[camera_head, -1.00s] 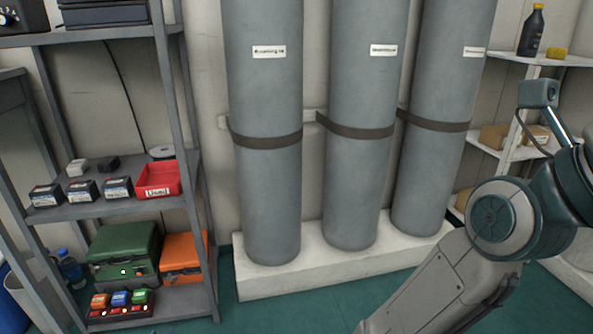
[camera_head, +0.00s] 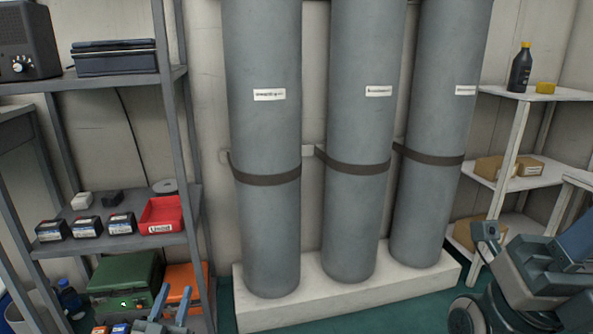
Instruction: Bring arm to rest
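My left gripper (camera_head: 168,298) reaches up into the bottom left of the head view, in front of the lower shelf of the grey rack. Its two blue-grey fingers stand apart with nothing visible between them. Most of its arm is below the picture. My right arm (camera_head: 545,275) is folded at the lower right, in front of the white shelves. I cannot make out the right gripper's fingers.
Three grey cylinders (camera_head: 265,130) stand strapped on a pale plinth (camera_head: 350,297). The grey rack holds a red tray (camera_head: 161,216), small boxes, a green case (camera_head: 124,275) and an orange case (camera_head: 187,281). A dark bottle (camera_head: 521,68) stands on the right shelves.

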